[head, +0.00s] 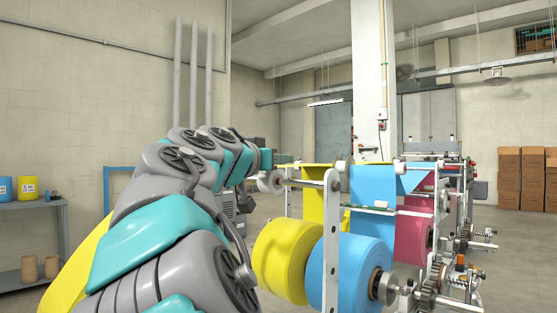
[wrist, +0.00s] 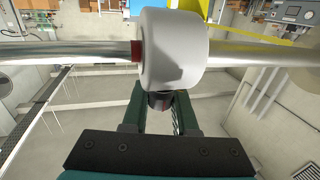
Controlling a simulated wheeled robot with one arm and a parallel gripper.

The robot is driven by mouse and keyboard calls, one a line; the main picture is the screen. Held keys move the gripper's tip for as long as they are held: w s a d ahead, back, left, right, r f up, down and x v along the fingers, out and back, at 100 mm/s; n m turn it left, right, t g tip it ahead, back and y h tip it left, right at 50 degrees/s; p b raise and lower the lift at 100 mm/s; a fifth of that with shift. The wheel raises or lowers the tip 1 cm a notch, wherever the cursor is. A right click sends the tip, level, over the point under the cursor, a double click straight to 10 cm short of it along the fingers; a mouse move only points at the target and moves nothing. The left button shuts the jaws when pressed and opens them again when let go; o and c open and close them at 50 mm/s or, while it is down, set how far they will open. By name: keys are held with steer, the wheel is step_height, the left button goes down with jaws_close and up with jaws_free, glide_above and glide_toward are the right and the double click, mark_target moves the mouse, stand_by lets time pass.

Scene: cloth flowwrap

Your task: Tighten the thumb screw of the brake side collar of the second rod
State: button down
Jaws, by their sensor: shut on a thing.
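In the wrist view a thick pale grey collar (wrist: 173,48) sits around a shiny metal rod (wrist: 260,54), with a dark red band (wrist: 135,51) against its left side. A dark thumb screw (wrist: 159,101) is on the side of the collar facing me. My gripper (wrist: 158,106) has its dark green fingers on both sides of the screw and is shut on it. In the head view the collar (head: 270,182) shows at the left end of a rod on the machine, just beyond my arm. The gripper fingers and screw cannot be made out there.
A yellow roll (head: 284,260) and a blue roll (head: 344,275) hang low on the machine, by a white upright plate (head: 331,240). Gears (head: 430,292) and shafts stand at the right. A grey shelf (head: 40,204) is at the far left. Cartons (head: 520,180) stand far right.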

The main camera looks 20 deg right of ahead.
steer(key=shift+m+g+h, duration=0.3)
steer(key=shift+g, duration=0.1)
steer(key=shift+s+d+m+g+h+p, duration=0.1)
steer(key=shift+s+m+g+h+p, duration=0.3)
steer(key=shift+m+g, duration=0.75)
steer(key=shift+s+d+m+g+h+p, duration=0.1)
steer(key=shift+m+g+h+p, duration=0.15)
steer(key=shift+m+g+h, duration=0.9)
steer(key=shift+s+d+m+g+y+p, duration=0.15)
steer(key=shift+m+g+p, duration=0.25)
steer(key=shift+g, duration=1.4)
steer(key=shift+a, duration=0.1)
steer(key=shift+s+m+g, duration=0.25)
steer(key=shift+m+g, duration=0.85)
steer(key=shift+g, duration=0.6)
steer(key=shift+s+m+g, duration=0.2)
steer(key=shift+m+g, duration=0.2)
steer(key=shift+g, duration=0.1)
steer(key=c, duration=0.7)
jaws_free()
